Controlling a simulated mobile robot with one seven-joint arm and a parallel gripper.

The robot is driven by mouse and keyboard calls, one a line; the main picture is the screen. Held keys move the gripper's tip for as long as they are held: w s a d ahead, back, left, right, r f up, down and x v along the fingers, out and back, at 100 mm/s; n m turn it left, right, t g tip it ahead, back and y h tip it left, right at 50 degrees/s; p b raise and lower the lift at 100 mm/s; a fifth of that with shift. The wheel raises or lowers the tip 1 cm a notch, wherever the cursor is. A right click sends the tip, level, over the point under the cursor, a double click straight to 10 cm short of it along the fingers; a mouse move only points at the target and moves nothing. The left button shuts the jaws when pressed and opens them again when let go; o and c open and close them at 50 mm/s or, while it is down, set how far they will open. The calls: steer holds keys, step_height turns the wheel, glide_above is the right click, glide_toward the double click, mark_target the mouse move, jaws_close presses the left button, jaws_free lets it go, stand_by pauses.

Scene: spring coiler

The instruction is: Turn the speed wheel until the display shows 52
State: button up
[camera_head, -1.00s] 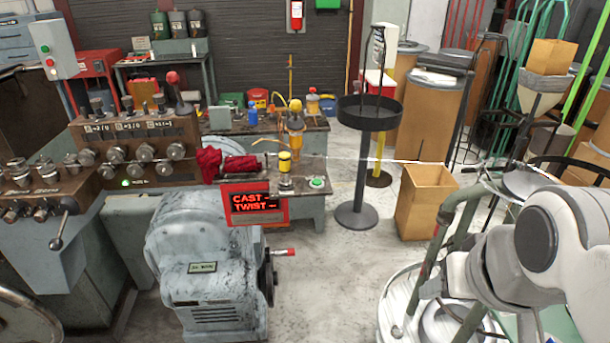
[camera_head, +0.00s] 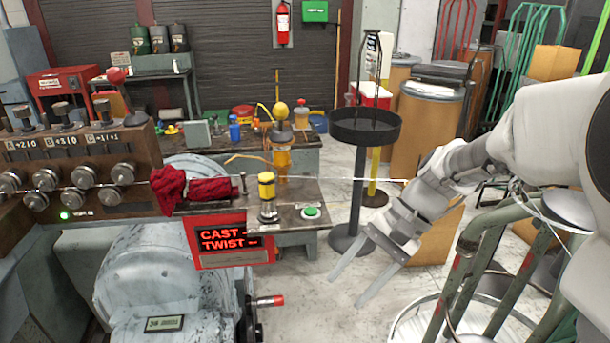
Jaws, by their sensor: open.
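The blue-grey motor housing (camera_head: 150,285) stands at the lower left. On its right side is a dark wheel (camera_head: 250,320), seen nearly edge-on, with a red-tipped handle (camera_head: 268,301) sticking out to the right. A small display (camera_head: 164,323) sits on the front of the housing. Its digits are too small to read surely. My gripper (camera_head: 346,290) is open and empty, fingers pointing down and left, to the right of the red handle and apart from it. The lower part of the wheel is cut off by the picture edge.
A thin wire crosses at bench height. A black stand (camera_head: 360,190) is behind my gripper. Floor shows between wheel and gripper.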

steer(key=w+a+f+m+g+y+b, duration=0.1)
steer(key=w+a+f+m+y+b, duration=0.1)
steer(key=w+f+y+b, duration=0.3)
steer(key=w+a+f+m+g+y, duration=0.1)
steer(key=w+a+f+m, duration=0.1)
steer(key=f, duration=0.5)
steer(key=m+y+b, duration=0.3)
steer(key=m+y, duration=0.1)
steer(key=y, duration=0.1)
glide_toward(252, 304)
steer(key=b+x, duration=0.4)
steer(key=x, duration=0.6)
steer(key=shift+w+a+f, duration=0.1)
steer(key=shift+w+f, duration=0.05)
jaws_close()
steer(key=shift+t, duration=0.3)
